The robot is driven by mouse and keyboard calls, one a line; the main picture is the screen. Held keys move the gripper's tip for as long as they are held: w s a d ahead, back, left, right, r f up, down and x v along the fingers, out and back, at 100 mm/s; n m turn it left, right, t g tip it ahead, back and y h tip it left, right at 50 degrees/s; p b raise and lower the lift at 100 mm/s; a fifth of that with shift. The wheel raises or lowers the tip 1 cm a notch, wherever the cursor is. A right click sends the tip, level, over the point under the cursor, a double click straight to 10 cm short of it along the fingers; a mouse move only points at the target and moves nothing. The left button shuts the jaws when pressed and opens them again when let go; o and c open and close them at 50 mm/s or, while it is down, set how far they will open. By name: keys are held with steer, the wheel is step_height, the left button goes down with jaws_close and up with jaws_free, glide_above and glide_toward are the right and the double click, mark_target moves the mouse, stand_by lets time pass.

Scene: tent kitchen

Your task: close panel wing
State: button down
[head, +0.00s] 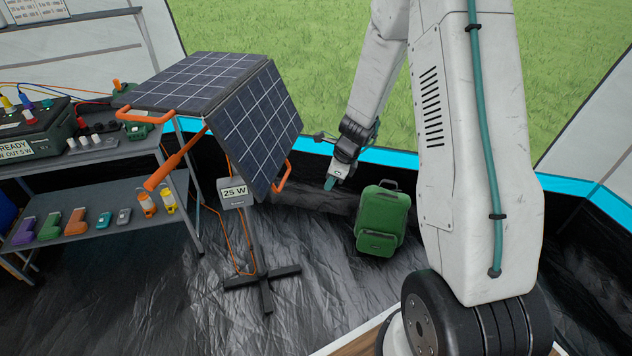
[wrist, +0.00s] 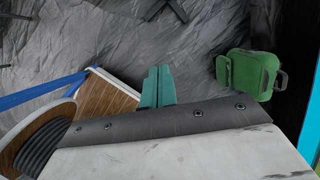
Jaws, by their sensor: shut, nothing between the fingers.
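The solar panel stands on a cross-footed pole in the head view. One wing (head: 187,82) is up and nearly level, with an orange handle (head: 147,115) on its near edge. The other wing (head: 252,125) slopes down to the right, with its own orange handle (head: 282,174) at the lower right edge. A sign (head: 235,192) reading 25 W hangs below. My gripper (head: 331,183) is right of the sloping wing, apart from it, pointing down. In the wrist view its teal fingers (wrist: 158,85) are together and empty. The panel's wings are not in the wrist view.
A green backpack (head: 382,220) stands on the floor just right of my gripper. A grey shelf (head: 97,195) with tools and lamps is at the left. The stand's dark foot (head: 263,280) spreads over the floor. Dark floor between stand and backpack is free.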

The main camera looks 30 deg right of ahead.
steer(key=s+d+f+m+y, duration=0.3)
steer(key=s+f+m+y, duration=0.25)
steer(key=s+m, duration=0.2)
steer(key=w+a+r+m+t+y, duration=0.1)
steer(key=w+r+m+t+y, duration=0.2)
steer(key=w+r+m+t, duration=0.6)
steer(key=w+a+f, duration=0.2)
steer(key=w+a, duration=0.1)
steer(key=a, duration=0.2)
steer(key=w+a+f+m+g, duration=0.1)
steer(key=w+a+f, duration=0.1)
steer(key=a, duration=0.3)
steer(key=shift+w+f, duration=0.4)
steer(key=shift+f, duration=0.2)
steer(key=shift+m, duration=0.25)
